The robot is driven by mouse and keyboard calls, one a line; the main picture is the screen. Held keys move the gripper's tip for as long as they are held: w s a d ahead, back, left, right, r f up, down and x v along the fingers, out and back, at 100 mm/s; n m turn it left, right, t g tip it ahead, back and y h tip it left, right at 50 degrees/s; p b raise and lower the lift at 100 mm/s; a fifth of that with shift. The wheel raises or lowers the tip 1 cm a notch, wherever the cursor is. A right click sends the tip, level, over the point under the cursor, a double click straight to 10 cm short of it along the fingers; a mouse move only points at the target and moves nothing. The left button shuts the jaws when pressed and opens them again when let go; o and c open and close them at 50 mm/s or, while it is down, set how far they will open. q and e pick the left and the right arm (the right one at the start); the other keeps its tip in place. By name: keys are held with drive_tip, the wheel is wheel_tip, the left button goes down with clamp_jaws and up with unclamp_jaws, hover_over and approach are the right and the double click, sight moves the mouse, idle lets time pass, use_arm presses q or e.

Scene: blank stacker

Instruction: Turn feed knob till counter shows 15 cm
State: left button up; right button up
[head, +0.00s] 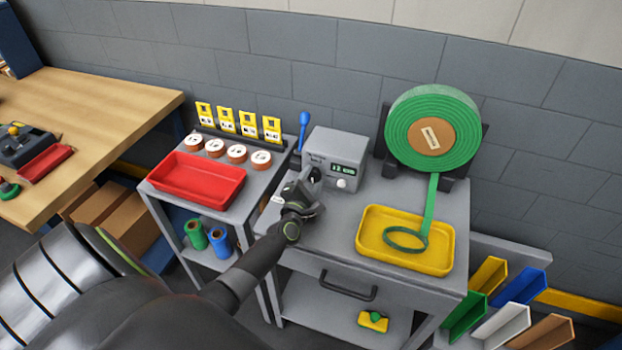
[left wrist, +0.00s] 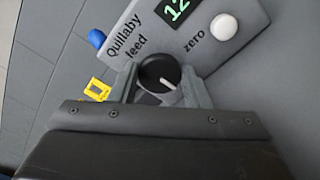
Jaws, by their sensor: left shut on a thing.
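The grey feed box (head: 337,157) stands on the grey cart, and its green counter (head: 343,167) seems to read 12, with any further mark too small to be sure of. The wrist view shows the counter (left wrist: 177,8) cut off by the top edge, with 12 readable. The black feed knob (left wrist: 160,75) has a pale pointer line and sits under the word "feed". My left gripper (left wrist: 165,88) is shut on the knob, one finger on each side. In the head view my left gripper (head: 311,182) covers most of the knob. My right gripper is not in view.
A white zero button (left wrist: 224,26) sits close right of the knob. A blue-handled lever (head: 304,122) stands left of the box. A green roll (head: 432,130) feeds a strip into a yellow tray (head: 443,263) at the right. A red tray (head: 181,190) lies left.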

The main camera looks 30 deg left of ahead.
use_arm(q)
drive_tip(key=m+p, duration=0.1)
drive_tip(key=m, duration=0.4)
drive_tip(key=shift+f+m, duration=0.15)
drive_tip(key=shift+m, duration=0.25)
idle(0.4)
drive_tip(key=o, duration=1)
drive_tip(key=shift+d, duration=0.1)
drive_tip(key=b+v, duration=0.1)
drive_tip(key=v, duration=1.5)
drive_tip(key=shift+s+f, duration=0.1)
drive_tip(key=shift+f, duration=0.05)
drive_tip(key=shift+s, duration=0.65)
